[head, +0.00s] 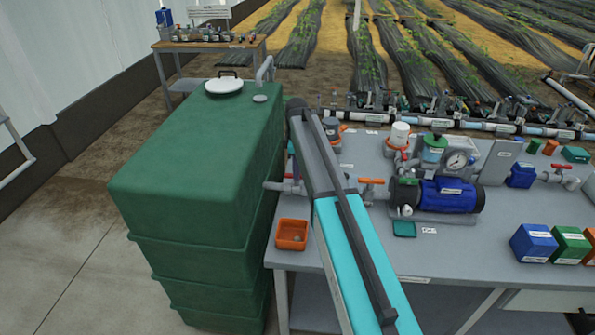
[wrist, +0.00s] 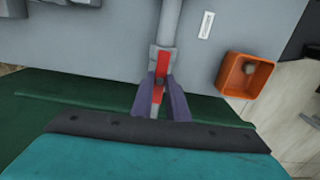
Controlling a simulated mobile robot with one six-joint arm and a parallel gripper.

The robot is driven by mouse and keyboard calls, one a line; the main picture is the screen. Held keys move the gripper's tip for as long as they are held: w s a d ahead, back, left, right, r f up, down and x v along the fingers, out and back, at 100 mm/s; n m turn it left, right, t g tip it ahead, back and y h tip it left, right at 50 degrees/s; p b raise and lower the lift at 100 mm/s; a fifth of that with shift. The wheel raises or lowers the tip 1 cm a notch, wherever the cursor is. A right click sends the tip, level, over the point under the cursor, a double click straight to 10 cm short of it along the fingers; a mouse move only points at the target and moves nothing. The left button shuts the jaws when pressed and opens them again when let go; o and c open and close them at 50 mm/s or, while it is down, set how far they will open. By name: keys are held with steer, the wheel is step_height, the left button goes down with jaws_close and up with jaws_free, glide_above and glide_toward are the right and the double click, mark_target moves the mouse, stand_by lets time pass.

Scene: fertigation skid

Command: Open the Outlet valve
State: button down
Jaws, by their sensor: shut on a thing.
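The valve with a red handle (wrist: 158,94) sits on a grey pipe (wrist: 168,30) beside the green tank in the wrist view. The red handle appears to lie roughly along the pipe. My gripper (wrist: 161,82) has its two purple fingers closed on the red handle, one on each side. In the head view my arm covers most of this spot, and only a bit of the pipe (head: 275,186) shows between tank and bench. A second valve with an orange-red handle (head: 371,181) stands to the right of my arm, by the pump. I cannot read a valve name.
The green tank (head: 190,165) stands close on the left. An orange bin (head: 292,234) with a small item sits on the bench (head: 345,260) near the valve; it also shows in the wrist view (wrist: 228,87). A blue pump (head: 450,195) and gauge (head: 457,161) stand right of my arm.

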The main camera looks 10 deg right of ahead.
steer(key=c, duration=1.7)
jaws_free()
steer(key=shift+r, duration=0.15)
steer(key=shift+r+b, duration=1.7)
steer(key=shift+r, duration=5.05)
steer(key=shift+r, duration=0.15)
